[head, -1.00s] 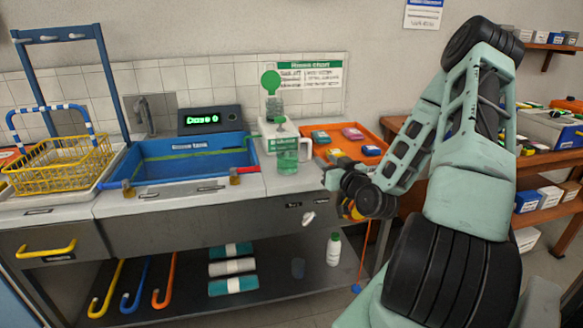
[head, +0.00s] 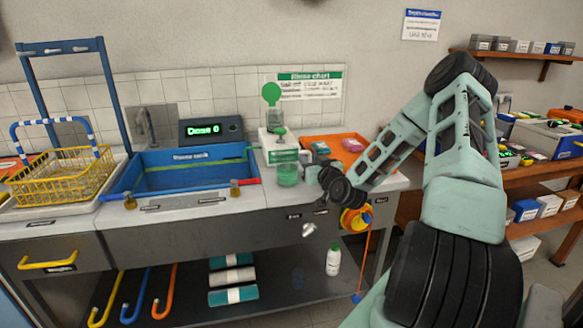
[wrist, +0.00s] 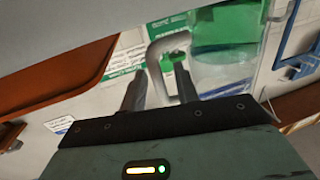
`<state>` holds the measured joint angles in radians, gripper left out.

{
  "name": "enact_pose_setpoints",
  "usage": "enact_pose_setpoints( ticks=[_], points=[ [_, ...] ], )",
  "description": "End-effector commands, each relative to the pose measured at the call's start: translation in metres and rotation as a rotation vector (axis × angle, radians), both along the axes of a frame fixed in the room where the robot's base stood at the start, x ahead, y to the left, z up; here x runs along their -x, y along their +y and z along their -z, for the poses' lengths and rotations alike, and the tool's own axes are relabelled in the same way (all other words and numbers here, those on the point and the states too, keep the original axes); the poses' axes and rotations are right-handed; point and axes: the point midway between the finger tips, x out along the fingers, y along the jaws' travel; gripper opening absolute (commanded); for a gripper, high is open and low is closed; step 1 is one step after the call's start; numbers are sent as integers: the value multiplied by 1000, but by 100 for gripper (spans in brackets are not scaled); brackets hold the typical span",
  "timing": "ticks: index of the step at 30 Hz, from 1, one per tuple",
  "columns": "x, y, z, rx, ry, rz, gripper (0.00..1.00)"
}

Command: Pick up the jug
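The jug (head: 287,173) is a clear vessel with a green and white label and green liquid low inside. It stands upright on the counter right of the blue sink. In the wrist view its clear body (wrist: 225,65) fills the upper right, and its pale handle (wrist: 156,62) loops out to the left. My gripper (wrist: 161,84) is open, its two dark fingers apart with the lower part of the handle appearing between them. I cannot tell whether a finger touches it. In the head view my gripper (head: 316,174) is close at the jug's right side and hides the handle.
The blue sink (head: 140,185) is left of the jug, with a yellow basket (head: 62,178) further left. A green-topped dispenser (head: 271,95) stands close behind the jug. An orange tray (head: 345,146) with small blocks lies behind my gripper.

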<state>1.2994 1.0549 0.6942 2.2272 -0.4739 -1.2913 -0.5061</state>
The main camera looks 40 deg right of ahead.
Motion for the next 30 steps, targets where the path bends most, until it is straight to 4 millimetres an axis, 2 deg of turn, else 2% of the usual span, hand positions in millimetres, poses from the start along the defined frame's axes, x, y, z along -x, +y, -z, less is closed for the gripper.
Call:
enact_pose_setpoints(
  ticks=[3,6,20,30],
  points=[
    [0,0,0,0,0,0,28],
    [0,0,0,0,0,0,0],
    [0,0,-2,1,-2,0,0],
    [0,0,-22,3,-1,-1,0]
  ],
)
